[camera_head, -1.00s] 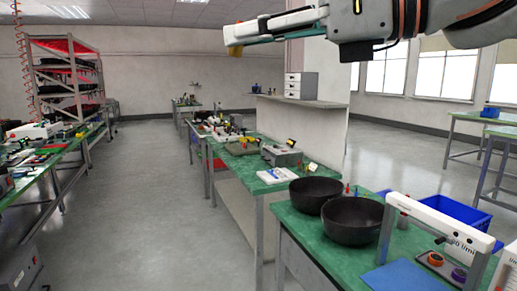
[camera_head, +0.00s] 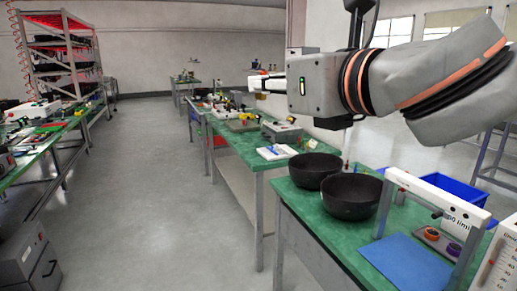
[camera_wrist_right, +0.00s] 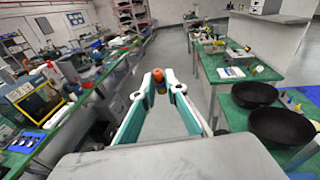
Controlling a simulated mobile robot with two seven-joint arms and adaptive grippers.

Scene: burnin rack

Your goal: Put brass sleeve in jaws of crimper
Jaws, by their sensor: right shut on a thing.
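My right gripper (camera_wrist_right: 158,77) is shut on a small orange-brown cylinder, which I take to be the brass sleeve (camera_wrist_right: 160,86), held upright between the fingertips in the right wrist view. I cannot pick out the crimper with certainty among the small tools on the benches. My left gripper is not in view.
Two dark bowls (camera_head: 352,197) stand on the near right green bench, with a blue mat (camera_head: 405,262) and a white-topped frame (camera_head: 437,198). A blue crate (camera_head: 455,190) is behind. A cluttered bench (camera_head: 50,150) runs along the left. The aisle floor (camera_head: 150,200) is clear.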

